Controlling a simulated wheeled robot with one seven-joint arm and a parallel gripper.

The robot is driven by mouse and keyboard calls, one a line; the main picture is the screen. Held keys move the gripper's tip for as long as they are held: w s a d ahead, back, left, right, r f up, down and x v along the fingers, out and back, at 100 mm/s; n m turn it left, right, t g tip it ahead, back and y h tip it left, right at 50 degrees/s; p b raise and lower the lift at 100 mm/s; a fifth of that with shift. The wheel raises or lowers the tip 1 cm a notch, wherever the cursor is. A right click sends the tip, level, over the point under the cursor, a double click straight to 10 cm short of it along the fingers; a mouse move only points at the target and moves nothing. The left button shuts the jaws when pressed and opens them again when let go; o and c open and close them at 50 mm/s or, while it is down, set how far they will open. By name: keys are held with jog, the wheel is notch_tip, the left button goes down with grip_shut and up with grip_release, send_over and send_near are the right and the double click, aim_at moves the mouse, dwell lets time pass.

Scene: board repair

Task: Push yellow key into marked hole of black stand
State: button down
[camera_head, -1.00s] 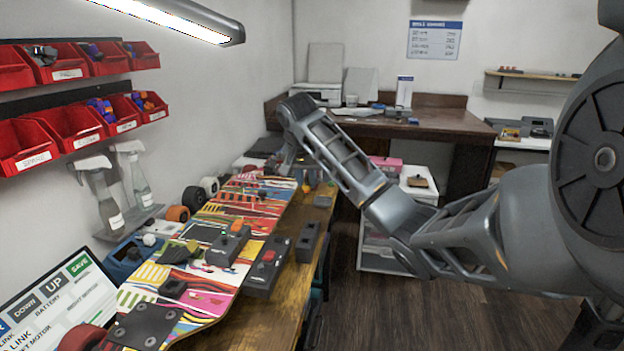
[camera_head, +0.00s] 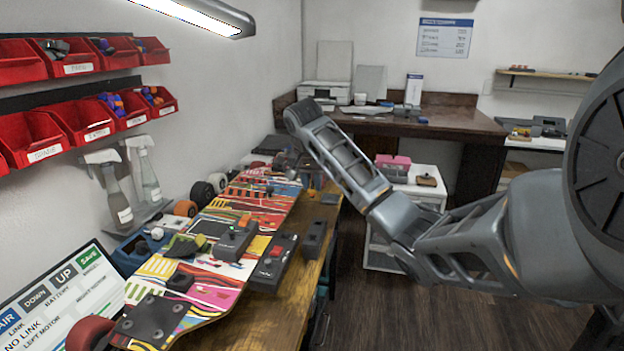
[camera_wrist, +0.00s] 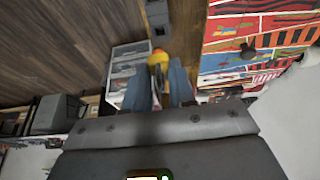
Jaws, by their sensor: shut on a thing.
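In the wrist view my gripper (camera_wrist: 159,78) points away with its two blue-grey fingers close together. They are shut on a yellow-orange piece, the yellow key (camera_wrist: 158,59), whose rounded end shows at the fingertips.
A colourful skateboard deck (camera_head: 215,285) lies along the wooden bench (camera_head: 290,308). A dark box with a red button (camera_head: 273,264), another dark box (camera_head: 313,239) and a grey box (camera_head: 234,241) stand along it. Red bins (camera_head: 82,122) hang on the left wall. The floor at right is clear.

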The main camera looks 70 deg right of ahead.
jog(key=shift+f+b, duration=2)
jog(key=shift+f, duration=3.85)
jog(key=shift+f, duration=0.75)
jog(key=shift+p, duration=0.4)
jog(key=shift+f+p, duration=0.45)
jog(key=shift+f, duration=0.05)
jog(key=shift+f, duration=0.45)
